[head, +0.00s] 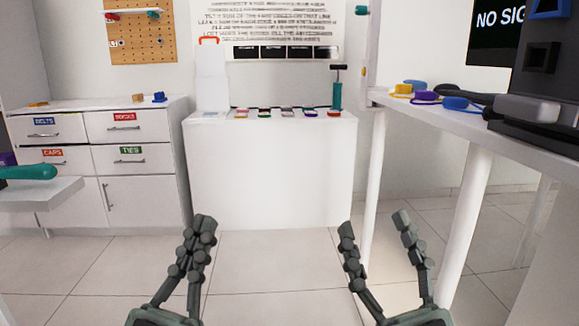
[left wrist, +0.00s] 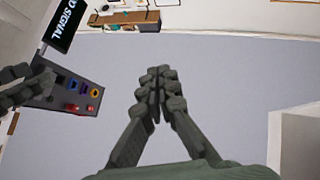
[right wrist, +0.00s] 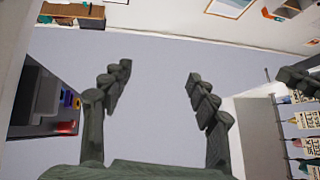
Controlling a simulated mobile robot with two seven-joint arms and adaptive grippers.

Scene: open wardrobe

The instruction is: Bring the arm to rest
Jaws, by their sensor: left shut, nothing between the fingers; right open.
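My left gripper (head: 205,225) is in the lower middle of the head view, raised in front of the white cabinet. Its fingers are together with nothing between them, as the left wrist view (left wrist: 157,75) also shows. My right gripper (head: 373,222) is to its right in the head view, with its fingers spread apart and empty. The right wrist view (right wrist: 155,75) shows the same wide gap. Neither gripper touches anything.
A white cabinet (head: 270,175) with small coloured items on top stands ahead. Labelled drawers (head: 90,128) are at left. A white table (head: 440,115) with coloured pieces and a dark device is at right, its legs near my right gripper. Tiled floor (head: 275,265) between is clear.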

